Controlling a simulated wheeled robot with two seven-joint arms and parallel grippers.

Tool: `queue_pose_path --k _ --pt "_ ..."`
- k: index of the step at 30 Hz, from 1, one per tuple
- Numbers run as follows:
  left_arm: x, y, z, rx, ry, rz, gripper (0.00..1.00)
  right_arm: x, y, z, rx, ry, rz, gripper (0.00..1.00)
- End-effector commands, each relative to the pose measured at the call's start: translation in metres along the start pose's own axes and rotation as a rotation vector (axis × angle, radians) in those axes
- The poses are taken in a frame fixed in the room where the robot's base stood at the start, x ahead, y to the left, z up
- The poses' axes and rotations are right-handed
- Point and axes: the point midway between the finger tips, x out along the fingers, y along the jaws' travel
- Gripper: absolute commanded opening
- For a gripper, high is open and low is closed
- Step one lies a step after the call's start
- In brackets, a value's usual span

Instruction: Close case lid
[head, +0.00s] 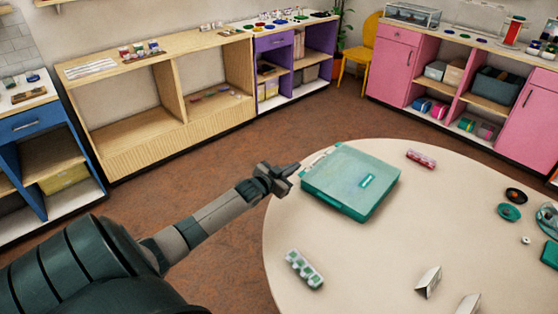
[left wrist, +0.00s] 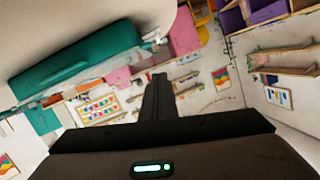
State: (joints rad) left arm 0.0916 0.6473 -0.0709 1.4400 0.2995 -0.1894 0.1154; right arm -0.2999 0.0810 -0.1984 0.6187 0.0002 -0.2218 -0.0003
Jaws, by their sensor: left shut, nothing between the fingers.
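The teal case (head: 350,180) lies on the round cream table (head: 400,240), near its left edge. Its lid looks down flat over the body, with a small label on top. In the left wrist view the case (left wrist: 75,62) shows tilted at the upper left. My left gripper (head: 294,170) is shut and empty, just left of the case near the table's edge. Its fingers also show in the left wrist view (left wrist: 158,80). They look apart from the case, though I cannot tell the exact gap. My right gripper is not in view.
A red-and-white bead strip (head: 421,158) lies behind and right of the case, a green-and-white one (head: 304,268) in front. White folded cards (head: 428,281) stand at the front right. Small round dishes (head: 509,212) sit at the right. The table's middle is clear.

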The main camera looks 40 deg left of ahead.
Motion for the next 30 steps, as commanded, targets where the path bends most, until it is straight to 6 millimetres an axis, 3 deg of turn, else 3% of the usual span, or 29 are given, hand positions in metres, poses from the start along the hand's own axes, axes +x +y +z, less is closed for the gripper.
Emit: queue_pose_path --k 9,15,21,30 --pt "-0.047 -0.003 0.001 0.002 0.002 0.0 0.0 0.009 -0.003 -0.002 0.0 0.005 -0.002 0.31" --pt "-0.067 -0.005 0.0 0.001 0.003 -0.001 0.0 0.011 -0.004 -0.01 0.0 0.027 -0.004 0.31" --pt "-0.074 -0.006 -0.001 0.001 0.003 -0.002 0.0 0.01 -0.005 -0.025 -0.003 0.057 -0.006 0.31" --pt "-0.074 -0.006 -0.002 0.001 0.004 -0.002 0.0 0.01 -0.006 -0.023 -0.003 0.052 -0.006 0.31"
